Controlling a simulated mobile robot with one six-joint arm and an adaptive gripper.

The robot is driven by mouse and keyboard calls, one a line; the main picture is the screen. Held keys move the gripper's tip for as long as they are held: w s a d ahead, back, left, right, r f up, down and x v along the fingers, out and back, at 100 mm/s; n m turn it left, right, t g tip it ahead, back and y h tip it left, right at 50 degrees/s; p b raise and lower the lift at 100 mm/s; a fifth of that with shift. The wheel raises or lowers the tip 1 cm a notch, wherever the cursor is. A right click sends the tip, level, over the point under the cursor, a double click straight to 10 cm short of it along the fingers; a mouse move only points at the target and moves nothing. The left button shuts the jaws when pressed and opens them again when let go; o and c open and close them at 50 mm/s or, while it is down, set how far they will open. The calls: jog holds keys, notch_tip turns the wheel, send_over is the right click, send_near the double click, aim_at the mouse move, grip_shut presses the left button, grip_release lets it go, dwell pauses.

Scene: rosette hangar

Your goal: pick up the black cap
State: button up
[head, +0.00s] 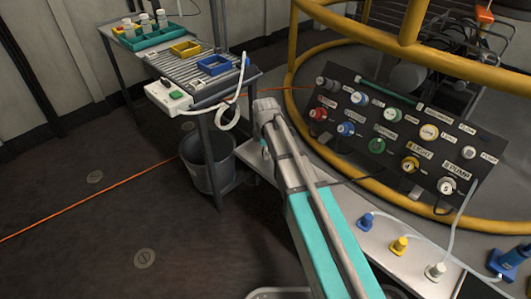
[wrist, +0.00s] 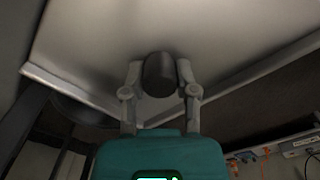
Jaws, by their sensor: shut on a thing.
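The black cap (wrist: 160,75) is a dark rounded piece between the fingertips in the wrist view. My gripper (wrist: 158,78) is shut on it from both sides. A pale bench top (wrist: 95,45) fills the view behind the cap; I cannot tell whether the cap touches it. In the head view my arm reaches away over the bench's far left end, and the cap and fingertips cannot be made out there.
A dark panel (head: 345,137) with labelled coloured sockets stands right of my arm. Blue (head: 366,221), yellow (head: 399,245) and white (head: 435,271) connectors stand on the bench (head: 385,262). A cart (head: 195,92) with trays and a grey bin (head: 208,165) are beyond. Yellow rails (head: 340,22) curve behind.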

jog(key=shift+r, duration=0.15)
notch_tip(320, 180, up, 3)
jog(key=p, duration=0.3)
jog(key=s+d+r+p, duration=0.3)
jog(key=s+r+p, duration=0.6)
jog(key=s, duration=0.4)
jog(key=shift+s+d+r+p, duration=0.15)
jog(key=shift+s+r+p, duration=0.2)
jog(key=shift+p, duration=0.15)
notch_tip(320, 180, up, 2)
jog(key=shift+p, duration=0.95)
